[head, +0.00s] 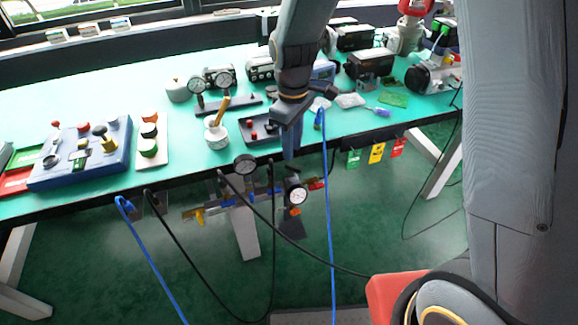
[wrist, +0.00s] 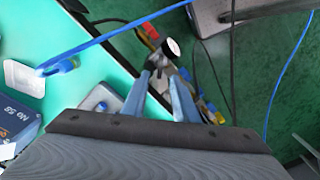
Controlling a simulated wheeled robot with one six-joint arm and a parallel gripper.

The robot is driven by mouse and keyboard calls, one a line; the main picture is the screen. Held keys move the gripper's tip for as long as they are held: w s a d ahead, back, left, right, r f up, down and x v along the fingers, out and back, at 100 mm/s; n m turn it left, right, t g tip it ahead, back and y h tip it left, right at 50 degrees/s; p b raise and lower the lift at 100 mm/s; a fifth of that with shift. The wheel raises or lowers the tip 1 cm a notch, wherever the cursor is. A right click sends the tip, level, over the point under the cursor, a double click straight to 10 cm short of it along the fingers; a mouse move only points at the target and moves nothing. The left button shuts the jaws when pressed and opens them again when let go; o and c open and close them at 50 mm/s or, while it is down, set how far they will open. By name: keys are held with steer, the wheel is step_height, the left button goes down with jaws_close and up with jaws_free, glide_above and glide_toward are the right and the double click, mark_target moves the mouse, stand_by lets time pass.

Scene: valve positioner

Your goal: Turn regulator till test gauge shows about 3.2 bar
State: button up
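The pipe assembly (head: 235,197) hangs at the table's front edge, with a yellow handle at its left end. It carries two round gauges: an upper dark-rimmed one (head: 245,164) and a lower right one with a white face (head: 297,194). Their needles are too small to read, and I cannot tell which is the test gauge. The regulator knob is not clearly made out. My gripper (head: 289,150) points down above the assembly, between and above the gauges. In the wrist view its two blue fingers (wrist: 163,82) are apart and empty, with a gauge (wrist: 173,47) just beyond them.
A blue hose (head: 327,200) hangs just right of the gripper, and black hoses loop below the assembly. Coloured tags (head: 376,153) hang at the edge.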

mark_target(289, 165)
steer(key=shift+w+a+f+n, duration=0.2)
steer(key=shift+a+f+n, duration=0.1)
steer(key=shift+a+f, duration=0.1)
steer(key=shift+f, duration=0.35)
steer(key=shift+f+p, duration=0.4)
steer(key=shift+f, duration=3)
jaws_close()
